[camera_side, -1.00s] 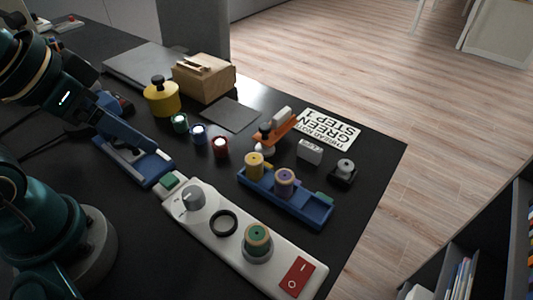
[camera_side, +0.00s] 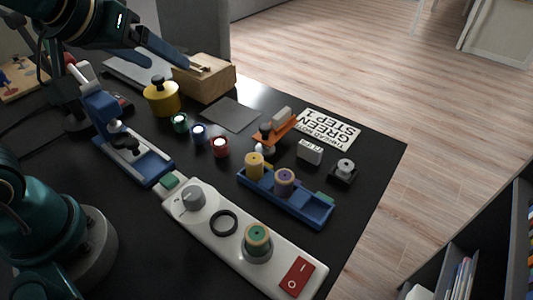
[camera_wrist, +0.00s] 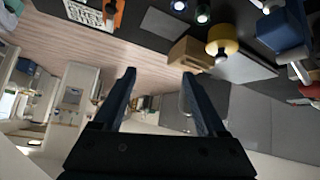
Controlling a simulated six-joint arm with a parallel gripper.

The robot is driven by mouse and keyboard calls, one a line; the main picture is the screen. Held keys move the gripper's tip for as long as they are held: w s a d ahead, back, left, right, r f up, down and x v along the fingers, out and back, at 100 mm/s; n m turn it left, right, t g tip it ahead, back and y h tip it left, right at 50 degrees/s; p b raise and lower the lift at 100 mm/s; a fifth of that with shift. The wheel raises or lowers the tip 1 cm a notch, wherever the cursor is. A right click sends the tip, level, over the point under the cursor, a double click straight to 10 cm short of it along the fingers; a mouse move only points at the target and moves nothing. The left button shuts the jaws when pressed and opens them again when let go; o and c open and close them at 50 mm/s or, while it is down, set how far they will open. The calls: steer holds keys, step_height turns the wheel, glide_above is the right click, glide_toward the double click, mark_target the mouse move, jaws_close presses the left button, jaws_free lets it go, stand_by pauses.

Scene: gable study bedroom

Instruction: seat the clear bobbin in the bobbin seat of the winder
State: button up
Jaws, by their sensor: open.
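My gripper (camera_side: 192,66) is raised at the upper left, beside the wooden box; in the wrist view its two fingers (camera_wrist: 159,75) are apart with nothing between them. A long white unit (camera_side: 190,220) at the front, which may be the winder, carries a grey knob, a dark ring, a green-topped spool (camera_side: 257,238) and a red switch. A small pale grey bobbin (camera_side: 345,165), perhaps the clear one, sits on a black holder at the right. A blue-based device (camera_side: 150,166) with an upright arm stands at the left. I cannot tell which part is the bobbin seat.
A wooden box (camera_side: 212,82) and yellow pot (camera_side: 162,100) stand at the back. Green, blue and red spools (camera_side: 219,147) are mid-table. A blue rack (camera_side: 310,209) holds two spools. Nearby are an orange piece (camera_side: 282,128), a white block (camera_side: 310,152) and a printed card (camera_side: 335,128).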

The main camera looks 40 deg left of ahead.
steer(key=w+d+t, duration=0.2)
steer(key=w+d, duration=0.2)
steer(key=w, duration=0.5)
steer(key=m+g+h, duration=0.1)
steer(key=m+h, duration=0.3)
steer(key=m, duration=0.3)
glide_toward(347, 164)
steer(key=x, duration=0.3)
steer(key=shift+w+f, duration=0.2)
steer(key=shift+f, duration=0.05)
steer(key=shift+x, duration=2.4)
steer(key=shift+c, duration=0.3)
steer(key=shift+s, duration=0.1)
jaws_close()
